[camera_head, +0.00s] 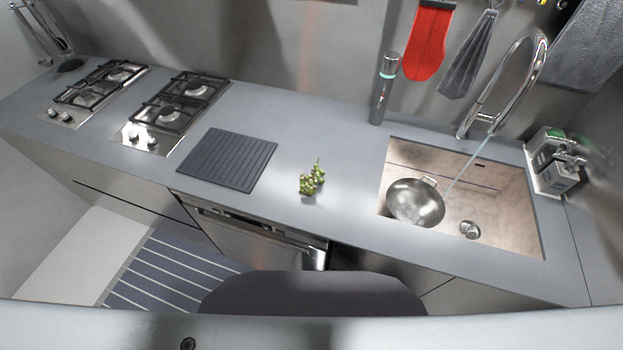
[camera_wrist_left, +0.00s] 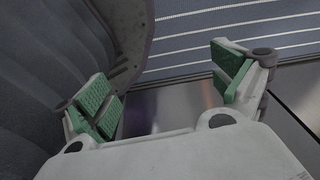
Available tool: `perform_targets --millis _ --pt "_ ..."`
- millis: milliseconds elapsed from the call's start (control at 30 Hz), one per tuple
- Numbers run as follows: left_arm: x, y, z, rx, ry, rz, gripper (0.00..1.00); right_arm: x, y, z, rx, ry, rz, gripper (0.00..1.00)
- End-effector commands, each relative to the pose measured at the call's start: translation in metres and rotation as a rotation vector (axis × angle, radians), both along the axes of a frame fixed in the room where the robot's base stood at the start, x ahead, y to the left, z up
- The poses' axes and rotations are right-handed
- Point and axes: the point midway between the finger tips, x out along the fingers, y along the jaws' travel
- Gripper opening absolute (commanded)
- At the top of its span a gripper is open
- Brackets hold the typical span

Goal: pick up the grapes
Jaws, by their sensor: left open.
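A small bunch of green grapes (camera_head: 312,178) lies on the grey countertop (camera_head: 340,208) in the head view, between the dark ribbed mat and the sink. Neither gripper shows in the head view. In the left wrist view my left gripper (camera_wrist_left: 168,98) is open, with green pads on its fingers and nothing between them. The grapes do not show in the left wrist view. My right gripper is in neither view.
A dark ribbed mat (camera_head: 228,159) lies left of the grapes. A sink (camera_head: 520,215) with a metal pan (camera_head: 415,202) and a tall faucet (camera_head: 541,50) is at right. Two gas hobs (camera_head: 177,104) are at left. A dark cylinder (camera_head: 382,95) stands behind.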

Motion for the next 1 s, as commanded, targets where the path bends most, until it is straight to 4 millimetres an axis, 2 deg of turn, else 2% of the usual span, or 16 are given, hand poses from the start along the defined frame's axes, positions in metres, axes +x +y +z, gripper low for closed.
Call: perform_targets --millis 167,467,700,1000 --pt "0.023 -0.004 0.011 -0.002 -0.013 0.002 0.96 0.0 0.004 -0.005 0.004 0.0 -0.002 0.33" --pt "0.073 -0.013 0.047 -0.006 -0.038 0.008 0.96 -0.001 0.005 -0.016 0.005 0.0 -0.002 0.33" --pt "0.108 -0.019 0.084 -0.009 -0.059 0.013 0.96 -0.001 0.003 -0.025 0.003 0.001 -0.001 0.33" --pt "0.143 -0.024 0.139 -0.012 -0.084 0.017 0.96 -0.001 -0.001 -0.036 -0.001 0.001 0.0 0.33"
